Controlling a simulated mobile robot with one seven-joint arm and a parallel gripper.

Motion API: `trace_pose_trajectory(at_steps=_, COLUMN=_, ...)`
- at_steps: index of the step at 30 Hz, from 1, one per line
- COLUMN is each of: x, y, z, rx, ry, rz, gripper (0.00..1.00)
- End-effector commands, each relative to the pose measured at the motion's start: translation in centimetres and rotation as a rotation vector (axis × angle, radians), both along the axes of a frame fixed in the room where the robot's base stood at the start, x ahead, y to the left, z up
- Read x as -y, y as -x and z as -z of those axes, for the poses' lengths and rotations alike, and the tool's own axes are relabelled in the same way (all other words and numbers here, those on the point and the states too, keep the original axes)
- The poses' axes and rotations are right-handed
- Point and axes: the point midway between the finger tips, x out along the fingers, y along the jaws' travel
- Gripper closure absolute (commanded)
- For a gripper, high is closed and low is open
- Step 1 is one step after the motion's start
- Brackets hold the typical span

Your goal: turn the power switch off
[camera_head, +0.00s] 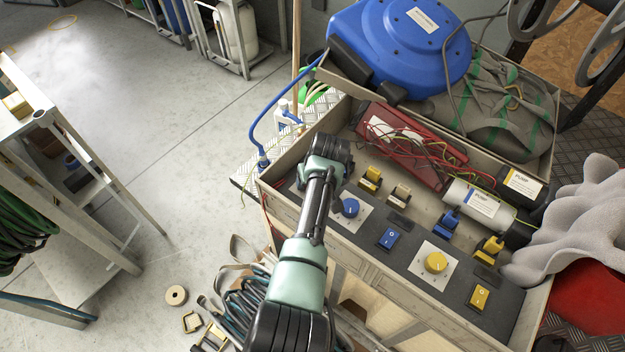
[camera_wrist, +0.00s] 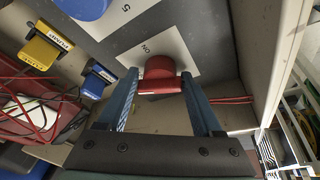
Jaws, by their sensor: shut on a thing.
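In the wrist view a red knob (camera_wrist: 160,70) sits on a white plate (camera_wrist: 120,50) with lettering that seems to read "ON". My gripper (camera_wrist: 162,82) has its two blue-grey fingers on either side of the knob and is shut on it. In the head view my gripper (camera_head: 328,150) is at the left end of the dark control panel (camera_head: 412,220), and it hides the red knob. No label naming the power switch is readable. A blue knob (camera_head: 350,207) is just right of my gripper; it also shows at the top of the wrist view (camera_wrist: 85,8).
A blue rocker switch (camera_head: 390,238), a yellow knob (camera_head: 436,262) and a yellow rocker (camera_head: 480,297) lie further right. Behind are plugs, a red box (camera_head: 385,125) with tangled wires, and a blue reel (camera_head: 400,45). A tray wall (camera_wrist: 275,60) rises close beside my gripper.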

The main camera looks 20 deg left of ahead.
Motion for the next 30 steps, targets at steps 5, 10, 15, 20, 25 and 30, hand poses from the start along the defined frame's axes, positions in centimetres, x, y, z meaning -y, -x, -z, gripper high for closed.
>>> trace_pose_trajectory(at_steps=5, x=0.19, y=-0.13, z=0.28, rx=0.000, ry=0.000, rz=-0.143, gripper=0.89)
trace_pose_trajectory(at_steps=10, x=0.23, y=-0.16, z=0.27, rx=0.000, ry=0.001, rz=-0.253, gripper=0.89)
trace_pose_trajectory(at_steps=15, x=0.22, y=-0.20, z=0.14, rx=0.000, ry=0.001, rz=-0.326, gripper=0.89)
trace_pose_trajectory(at_steps=20, x=0.26, y=-0.22, z=0.09, rx=0.000, ry=0.001, rz=-0.363, gripper=0.89)
trace_pose_trajectory(at_steps=25, x=0.24, y=-0.20, z=0.05, rx=-0.001, ry=0.002, rz=-0.379, gripper=0.89)
trace_pose_trajectory(at_steps=30, x=0.23, y=-0.19, z=0.02, rx=-0.001, ry=0.002, rz=-0.382, gripper=0.88)
